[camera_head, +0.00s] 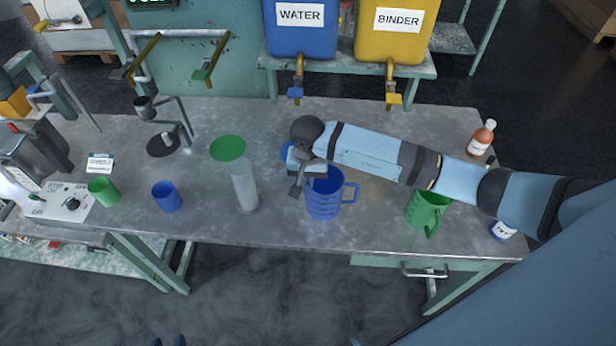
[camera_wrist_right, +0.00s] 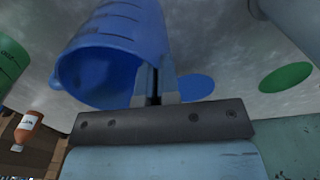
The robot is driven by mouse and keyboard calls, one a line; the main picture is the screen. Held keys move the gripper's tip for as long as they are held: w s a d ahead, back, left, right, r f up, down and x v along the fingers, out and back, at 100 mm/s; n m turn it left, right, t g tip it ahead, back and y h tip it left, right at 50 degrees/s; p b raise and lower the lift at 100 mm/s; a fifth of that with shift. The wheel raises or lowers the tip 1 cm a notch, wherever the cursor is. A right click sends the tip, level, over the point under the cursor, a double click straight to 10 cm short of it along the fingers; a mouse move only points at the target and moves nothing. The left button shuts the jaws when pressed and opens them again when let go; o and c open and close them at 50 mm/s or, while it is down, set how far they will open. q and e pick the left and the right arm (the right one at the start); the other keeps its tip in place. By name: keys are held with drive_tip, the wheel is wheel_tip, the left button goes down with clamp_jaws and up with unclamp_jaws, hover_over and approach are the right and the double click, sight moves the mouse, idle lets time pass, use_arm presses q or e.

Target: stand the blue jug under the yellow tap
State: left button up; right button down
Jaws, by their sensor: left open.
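The blue jug (camera_head: 323,205) is upright at the middle of the bench, its handle to the right; I cannot tell whether its base touches the bench. My right gripper (camera_head: 297,184) is at its left rim, its fingers closed on the jug's wall. The right wrist view shows the jug (camera_wrist_right: 120,30) with the fingers (camera_wrist_right: 156,85) at its rim. The yellow tap (camera_head: 394,98) hangs under the yellow binder tank (camera_head: 393,38), behind and right of the jug.
A clear cylinder (camera_head: 244,190) stands left of the jug and a green jug (camera_head: 428,208) right. A blue disc (camera_head: 287,152) and green disc (camera_head: 228,148) lie behind. A brown bottle (camera_head: 481,139) is at back right. My right arm covers the bench before the yellow tap.

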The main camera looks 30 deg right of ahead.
drive_tip(key=shift+f, duration=0.2)
drive_tip(key=c, duration=1.4)
unclamp_jaws()
drive_tip(key=shift+o, duration=0.2)
drive_tip(key=shift+r, duration=0.15)
